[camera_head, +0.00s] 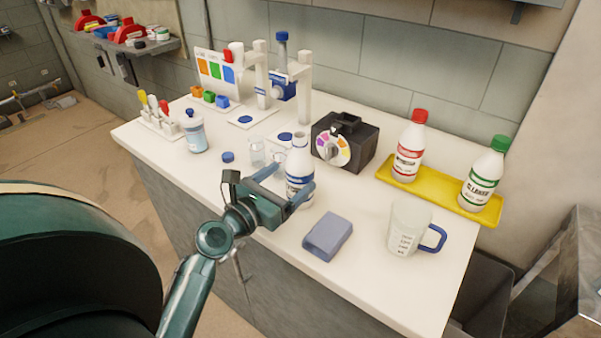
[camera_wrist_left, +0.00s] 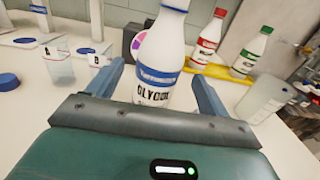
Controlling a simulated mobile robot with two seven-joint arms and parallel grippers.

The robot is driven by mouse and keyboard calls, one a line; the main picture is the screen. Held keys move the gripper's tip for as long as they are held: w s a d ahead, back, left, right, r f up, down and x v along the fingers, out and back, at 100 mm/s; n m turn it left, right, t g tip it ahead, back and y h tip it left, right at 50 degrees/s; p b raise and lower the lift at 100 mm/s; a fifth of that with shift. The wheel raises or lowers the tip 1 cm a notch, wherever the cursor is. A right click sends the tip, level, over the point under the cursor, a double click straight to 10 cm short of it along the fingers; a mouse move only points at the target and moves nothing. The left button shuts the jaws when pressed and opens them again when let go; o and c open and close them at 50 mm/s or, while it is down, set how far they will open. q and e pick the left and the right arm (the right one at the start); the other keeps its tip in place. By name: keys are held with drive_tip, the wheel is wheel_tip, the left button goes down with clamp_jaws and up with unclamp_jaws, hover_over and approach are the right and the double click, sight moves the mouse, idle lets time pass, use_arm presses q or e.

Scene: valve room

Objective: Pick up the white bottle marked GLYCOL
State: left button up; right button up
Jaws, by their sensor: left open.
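The white bottle marked GLYCOL (camera_head: 299,165), with a blue band on its label, stands upright on the white counter. In the left wrist view the bottle (camera_wrist_left: 162,65) is directly ahead, between the two fingers, with its lower part hidden behind the gripper body. It has no cap that I can see in the head view. My left gripper (camera_head: 290,185) is open, its fingers on either side of the bottle; I cannot tell whether either finger touches it. In the left wrist view the left gripper's fingers (camera_wrist_left: 160,85) are spread wide. My right gripper is not in view.
Beakers (camera_head: 258,152) and a blue cap (camera_head: 228,157) stand left of the bottle. A dark box with a colour dial (camera_head: 343,142) is behind it. A grey-blue block (camera_head: 328,236) and a jug (camera_head: 408,230) are right. Red-capped (camera_head: 410,147) and green-capped (camera_head: 483,177) bottles stand on a yellow tray (camera_head: 401,187).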

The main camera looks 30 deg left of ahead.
sight(305, 163)
use_arm(q)
drive_tip(key=w, duration=0.4)
drive_tip(key=w+p, duration=0.1)
drive_tip(key=w, duration=0.1)
drive_tip(key=shift+w+d+r, duration=0.25)
drive_tip(key=shift+d, duration=0.1)
drive_tip(key=c, duration=1.3)
